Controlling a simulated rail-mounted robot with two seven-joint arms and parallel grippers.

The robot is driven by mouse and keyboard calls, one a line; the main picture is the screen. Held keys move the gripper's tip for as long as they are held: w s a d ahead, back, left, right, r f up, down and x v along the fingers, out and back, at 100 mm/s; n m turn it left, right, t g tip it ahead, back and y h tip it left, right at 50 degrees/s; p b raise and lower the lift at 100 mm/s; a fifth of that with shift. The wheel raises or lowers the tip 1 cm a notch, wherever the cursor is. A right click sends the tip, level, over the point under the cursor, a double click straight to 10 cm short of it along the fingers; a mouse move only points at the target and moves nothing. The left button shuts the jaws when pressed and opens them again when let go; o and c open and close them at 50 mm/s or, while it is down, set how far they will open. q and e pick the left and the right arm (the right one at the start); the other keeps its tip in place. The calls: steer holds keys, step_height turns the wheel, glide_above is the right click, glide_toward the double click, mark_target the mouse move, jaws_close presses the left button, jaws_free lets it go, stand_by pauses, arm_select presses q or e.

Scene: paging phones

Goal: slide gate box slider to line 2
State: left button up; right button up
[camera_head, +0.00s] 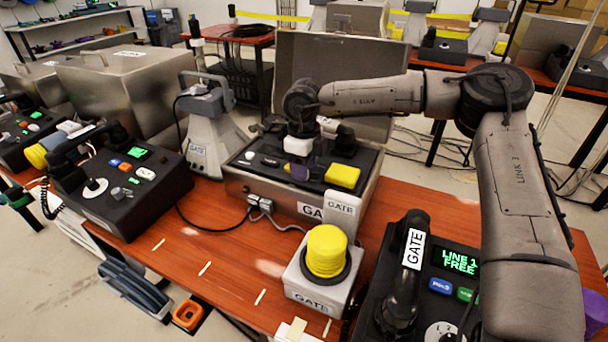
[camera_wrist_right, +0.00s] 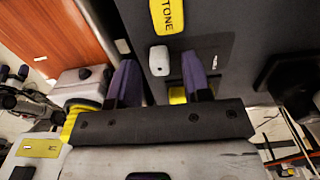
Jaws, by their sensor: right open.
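The gate box (camera_head: 232,184) is an open metal case with a dark panel inside and GATE labels on its front. My right gripper (camera_head: 299,170) is over this panel, its purple fingers pointing down. In the right wrist view the open fingers (camera_wrist_right: 160,82) stand apart, with a small white knob (camera_wrist_right: 158,60) between them; it looks like the slider. I cannot tell whether they touch it, or which line it is at. A yellow TONE block (camera_wrist_right: 168,16) is beside the knob and also shows in the head view (camera_head: 342,176). My left gripper is out of view.
A GATE desk phone (camera_head: 402,270) with display LINE 1 FREE (camera_head: 459,262) stands at the front right. A yellow-capped GATE unit (camera_head: 326,252) is in front of the box. A grey GATE horn (camera_head: 212,140) and another dark phone (camera_head: 118,180) stand left. The raised lid (camera_head: 300,60) is behind my gripper.

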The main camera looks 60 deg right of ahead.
steer(key=shift+f, duration=0.4)
steer(key=shift+c, duration=0.3)
jaws_close()
